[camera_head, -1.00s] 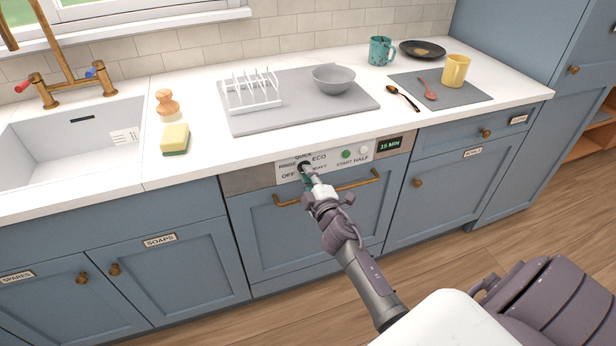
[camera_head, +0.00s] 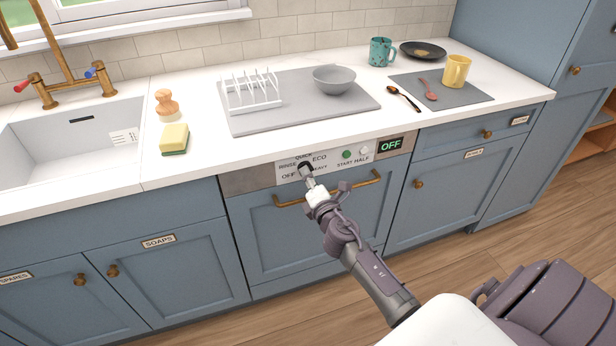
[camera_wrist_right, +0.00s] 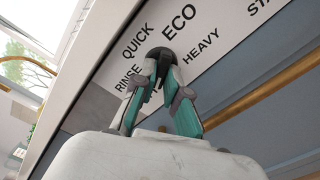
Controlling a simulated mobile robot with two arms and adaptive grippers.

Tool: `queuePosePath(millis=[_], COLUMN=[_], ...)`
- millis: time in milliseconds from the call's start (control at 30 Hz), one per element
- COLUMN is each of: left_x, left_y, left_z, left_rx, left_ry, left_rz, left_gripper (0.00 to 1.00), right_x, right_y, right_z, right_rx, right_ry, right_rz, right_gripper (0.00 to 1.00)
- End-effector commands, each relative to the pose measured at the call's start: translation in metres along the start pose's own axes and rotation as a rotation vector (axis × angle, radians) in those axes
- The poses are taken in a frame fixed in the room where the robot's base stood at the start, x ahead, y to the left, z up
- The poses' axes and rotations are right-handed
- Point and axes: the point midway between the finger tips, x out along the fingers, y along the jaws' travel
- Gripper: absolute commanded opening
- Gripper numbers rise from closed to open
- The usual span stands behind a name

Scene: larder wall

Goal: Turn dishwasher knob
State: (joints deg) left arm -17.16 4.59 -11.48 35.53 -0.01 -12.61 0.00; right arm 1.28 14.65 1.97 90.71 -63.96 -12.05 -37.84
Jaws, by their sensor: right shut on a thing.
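The dark round dishwasher knob (camera_head: 305,168) is on the white label panel of the dishwasher front (camera_head: 310,230), ringed by OFF, RINSE, QUICK, ECO and HEAVY. The knob also shows in the right wrist view (camera_wrist_right: 161,54). My right gripper (camera_head: 309,180) is shut on the knob, its teal-padded fingers closed around it in the right wrist view (camera_wrist_right: 165,75). The fingers hide much of the knob, and I cannot tell where its pointer stands. The display (camera_head: 390,145) reads OFF. My left gripper is not in view.
A brass bar handle (camera_head: 360,183) runs just below the knob. The white countertop edge is just above it. A drying mat (camera_head: 290,119) with a rack and bowl lies on the counter. The start button (camera_head: 346,154) and half button (camera_head: 364,151) are right of the knob.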

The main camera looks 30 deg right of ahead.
Motion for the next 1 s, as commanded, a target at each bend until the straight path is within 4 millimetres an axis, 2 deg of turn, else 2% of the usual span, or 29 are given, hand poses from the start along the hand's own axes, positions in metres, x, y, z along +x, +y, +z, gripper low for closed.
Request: queuePosePath(millis=[300,733,767,867,900,1000], left_x=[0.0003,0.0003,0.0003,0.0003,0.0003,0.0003], left_y=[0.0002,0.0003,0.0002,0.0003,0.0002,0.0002], left_z=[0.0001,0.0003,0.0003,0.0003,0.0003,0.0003], left_rx=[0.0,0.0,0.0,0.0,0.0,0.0], left_ry=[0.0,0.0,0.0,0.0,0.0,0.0], left_rz=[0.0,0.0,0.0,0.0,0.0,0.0], left_gripper=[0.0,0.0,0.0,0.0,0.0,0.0], right_x=[-0.0007,-0.0008,-0.0008,-0.0007,-0.0006,-0.0004], right_y=[-0.0019,-0.0023,-0.0023,-0.0021,-0.0019,-0.0014], right_z=[-0.0015,-0.0017,-0.0017,-0.0015,-0.0013,-0.0009], right_rx=[-0.078,-0.086,-0.086,-0.085,-0.084,-0.084], right_ry=[0.003,0.003,0.003,0.003,0.003,0.002], right_rz=[-0.003,-0.003,-0.003,-0.003,-0.002,-0.002], right_gripper=[0.0,0.0,0.17,0.34,0.38,0.38])
